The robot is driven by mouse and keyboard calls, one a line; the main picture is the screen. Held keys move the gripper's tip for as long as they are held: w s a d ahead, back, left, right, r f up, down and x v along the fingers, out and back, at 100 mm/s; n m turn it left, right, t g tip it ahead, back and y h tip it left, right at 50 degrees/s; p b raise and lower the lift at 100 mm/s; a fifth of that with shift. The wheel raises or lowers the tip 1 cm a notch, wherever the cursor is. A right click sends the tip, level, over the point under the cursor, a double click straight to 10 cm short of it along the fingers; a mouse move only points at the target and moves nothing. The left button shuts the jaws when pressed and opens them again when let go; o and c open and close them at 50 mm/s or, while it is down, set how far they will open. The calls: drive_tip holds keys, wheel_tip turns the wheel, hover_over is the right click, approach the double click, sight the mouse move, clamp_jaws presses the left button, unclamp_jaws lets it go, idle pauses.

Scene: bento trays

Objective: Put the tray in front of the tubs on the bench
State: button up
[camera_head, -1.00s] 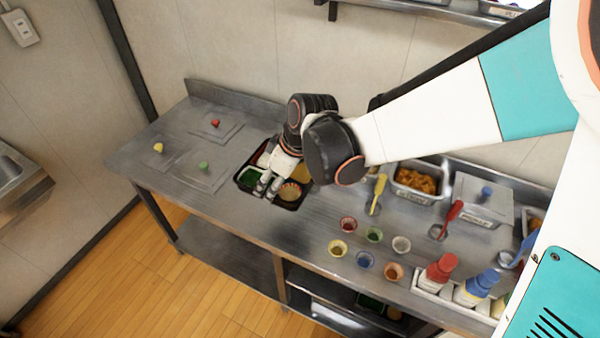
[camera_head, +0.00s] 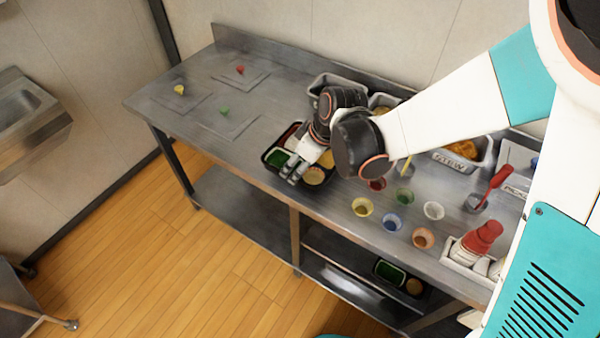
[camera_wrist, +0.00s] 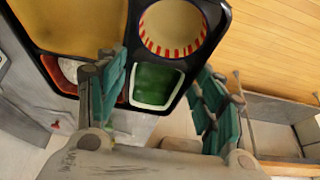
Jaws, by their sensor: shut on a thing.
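The tray (camera_head: 325,186) is black with several compartments. It holds a green dish, a red dish, yellow food and a striped cup, and it also shows in the wrist view (camera_wrist: 222,22). My gripper (camera_head: 290,172) is shut on the tray's near-left edge; in the wrist view its teal-padded fingers (camera_wrist: 165,85) stand on either side of the green dish. The tray is over the front part of the bench (camera_head: 180,120); I cannot tell whether it touches the top. Tubs (camera_head: 335,80) (camera_head: 383,103) stand at the back behind my wrist, partly hidden by my arm.
A stew tub (camera_head: 462,155) stands further right. Small coloured cups (camera_head: 391,222) sit right of the tray, near a bottle holder (camera_head: 465,258). Another tray (camera_head: 390,272) is on the shelf below.

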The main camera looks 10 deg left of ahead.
drive_tip(key=shift+f+b, duration=1.1)
drive_tip(key=shift+f, duration=0.75)
drive_tip(key=shift+f, duration=0.15)
drive_tip(key=o, duration=1.2)
drive_tip(key=shift+o, duration=0.2)
drive_tip(key=p+v, duration=0.8)
drive_tip(key=v, duration=0.4)
drive_tip(key=shift+r, duration=0.2)
